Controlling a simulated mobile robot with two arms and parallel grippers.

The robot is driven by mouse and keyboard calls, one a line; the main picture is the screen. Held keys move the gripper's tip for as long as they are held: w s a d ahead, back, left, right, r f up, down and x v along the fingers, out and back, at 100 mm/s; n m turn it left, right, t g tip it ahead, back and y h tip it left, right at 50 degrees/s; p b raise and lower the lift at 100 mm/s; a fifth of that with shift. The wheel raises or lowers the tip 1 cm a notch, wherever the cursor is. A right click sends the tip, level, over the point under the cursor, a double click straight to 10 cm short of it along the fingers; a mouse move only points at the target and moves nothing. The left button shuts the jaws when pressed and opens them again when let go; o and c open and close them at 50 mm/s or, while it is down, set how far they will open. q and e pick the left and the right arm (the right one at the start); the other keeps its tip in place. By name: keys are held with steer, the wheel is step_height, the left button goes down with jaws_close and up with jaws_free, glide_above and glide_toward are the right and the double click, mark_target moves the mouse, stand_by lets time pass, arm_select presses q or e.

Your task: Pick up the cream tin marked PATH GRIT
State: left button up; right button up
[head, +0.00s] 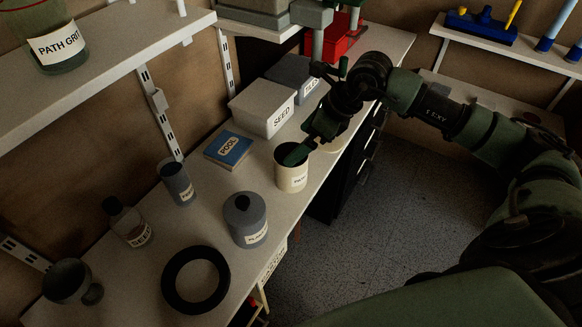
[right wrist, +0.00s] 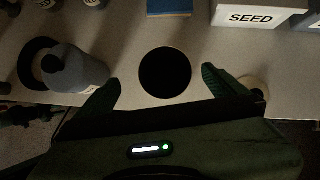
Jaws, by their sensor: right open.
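The cream tin (head: 291,176) stands upright on the bench near its front edge. Its small label is too small to read surely. My right gripper (head: 310,148) is just above and behind it in the head view, with one finger crossing the tin's top. In the right wrist view the tin appears as a dark round mouth (right wrist: 165,73) between the two spread fingers of my right gripper (right wrist: 161,80). The fingers are open and nothing is clamped. My left gripper is not in view.
A grey canister (head: 246,219) and a blue POOL box (head: 229,149) stand near the tin. A white SEED box (head: 262,108) is behind. A cream round object (right wrist: 256,86) lies outside one finger. A jar labelled PATH GRIT (head: 55,45) sits on the upper shelf.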

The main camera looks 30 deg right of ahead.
steer(key=shift+w+d+f, duration=0.1)
steer(key=shift+d+f, duration=0.25)
steer(key=p+x, duration=0.1)
steer(key=x, duration=0.6)
steer(key=shift+d+f+p, duration=0.2)
steer(key=shift+p, duration=0.1)
steer(key=shift+c, duration=0.3)
steer(key=shift+r, duration=0.1)
steer(key=c, duration=2)
steer(key=shift+o, duration=0.2)
